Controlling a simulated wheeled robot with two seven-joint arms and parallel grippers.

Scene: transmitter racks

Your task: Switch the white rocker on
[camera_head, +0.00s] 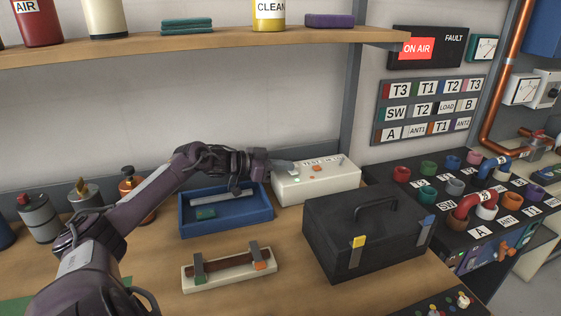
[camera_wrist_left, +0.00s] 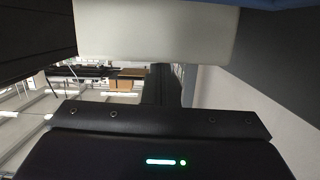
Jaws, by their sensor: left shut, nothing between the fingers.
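In the left wrist view a pale block (camera_wrist_left: 155,32), likely the box, fills the top. My right gripper is not in view.
A blue tray (camera_head: 226,229) lies under my left arm, left of the box. A black toolbox (camera_head: 365,235) stands in front of the box. A pale fixture with a brown bar (camera_head: 230,268) lies at the front. A shelf (camera_head: 200,42) runs above.

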